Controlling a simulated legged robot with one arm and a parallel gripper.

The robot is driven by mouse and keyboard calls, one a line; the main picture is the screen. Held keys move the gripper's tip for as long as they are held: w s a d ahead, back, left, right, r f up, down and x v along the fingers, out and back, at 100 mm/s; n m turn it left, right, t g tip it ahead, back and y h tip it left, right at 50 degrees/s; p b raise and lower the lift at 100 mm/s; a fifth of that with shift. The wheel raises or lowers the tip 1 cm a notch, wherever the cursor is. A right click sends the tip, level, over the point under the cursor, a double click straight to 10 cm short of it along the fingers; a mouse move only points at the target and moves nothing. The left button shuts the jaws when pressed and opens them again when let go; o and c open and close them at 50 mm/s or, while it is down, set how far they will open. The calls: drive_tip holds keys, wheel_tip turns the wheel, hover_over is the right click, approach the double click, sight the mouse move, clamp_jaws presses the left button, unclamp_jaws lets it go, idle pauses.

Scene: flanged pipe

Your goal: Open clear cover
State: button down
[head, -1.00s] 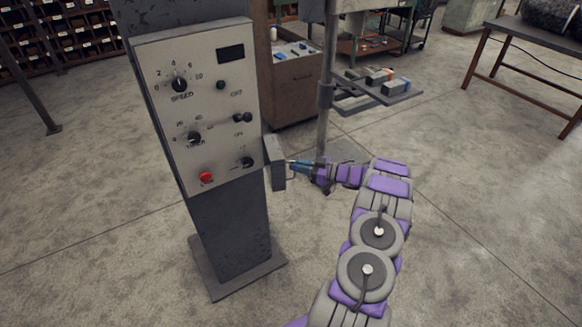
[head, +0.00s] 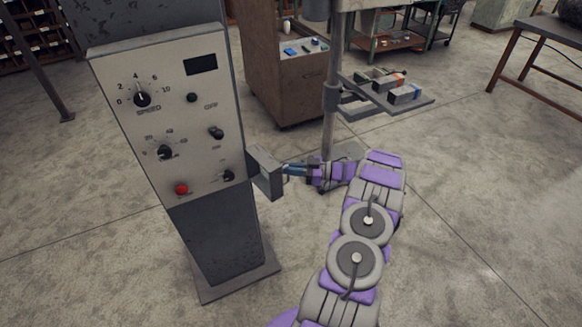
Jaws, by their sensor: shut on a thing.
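A grey control panel (head: 160,110) stands on a dark pedestal at the left, with knobs and a red button (head: 181,189). A box-like cover (head: 266,176) sticks out from the panel's lower right edge, angled away from the panel face. It looks grey here; I cannot tell whether it is clear. My gripper (head: 288,170) is at the cover's right side, shut on it. The fingertips are small in view and their exact grip is partly hidden.
A brown cabinet (head: 285,75) stands behind the panel. A table (head: 545,45) is at the far right. The floor at the right is clear.

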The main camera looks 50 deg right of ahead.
drive_tip(key=shift+a, duration=0.8)
drive_tip(key=c, duration=1.2)
unclamp_jaws()
drive_tip(key=shift+w+d+f, duration=0.1)
drive_tip(key=shift+d+f, duration=0.1)
drive_tip(key=shift+d, duration=0.4)
drive_tip(key=v, duration=1.7)
drive_tip(key=shift+d+r+p, duration=0.15)
drive_tip(key=shift+p, duration=0.2)
